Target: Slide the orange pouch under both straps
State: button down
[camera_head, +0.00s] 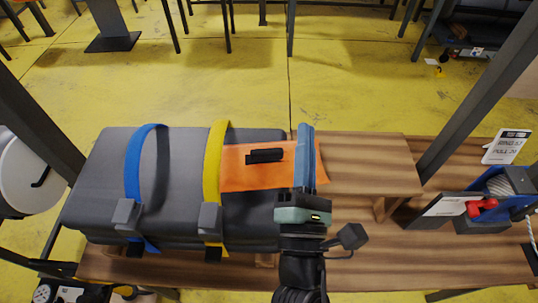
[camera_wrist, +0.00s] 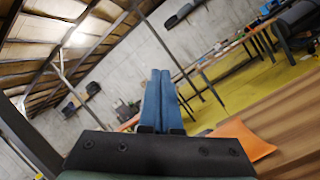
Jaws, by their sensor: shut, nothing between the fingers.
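The orange pouch (camera_head: 240,178) lies flat on the right part of a dark grey folded bundle (camera_head: 180,180) and sticks out past its right edge. A black handle (camera_head: 265,155) is on the pouch. A yellow strap (camera_head: 212,170) and a blue strap (camera_head: 132,170) arch over the bundle. The pouch's left end meets the yellow strap; whether it lies beneath is unclear. No orange shows between the straps. My gripper (camera_head: 306,128), with blue fingers, is shut and empty over the pouch's right end. In the wrist view its fingers (camera_wrist: 160,74) are together, with the pouch (camera_wrist: 250,142) at lower right.
The bundle rests on a wooden bench (camera_head: 370,155), bare right of the pouch. A grey block with a red part (camera_head: 482,207) and a white sign (camera_head: 507,147) stand at the far right. A dark post (camera_head: 480,90) rises behind the bench.

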jog(key=s+a+f+n+g+y, duration=0.2)
jog(key=s+f+n, duration=0.2)
jog(key=f+n, duration=0.3)
jog(key=s+a+f+n+g+y, duration=0.15)
jog(key=s+f+n, duration=0.25)
jog(key=f, duration=0.5)
jog(key=p, duration=0.4)
send_near(267, 157)
jog(key=shift+y, duration=0.25)
jog(key=w, duration=0.5)
jog(key=shift+w+a+r, duration=0.15)
jog(key=shift+a+r, duration=0.1)
jog(key=shift+r, duration=0.05)
jog(key=shift+w+a+f, duration=0.15)
jog(key=shift+w, duration=0.6)
jog(key=shift+w+a+b, duration=0.15)
jog(key=shift+w+b, duration=0.2)
jog(key=shift+w, duration=0.8)
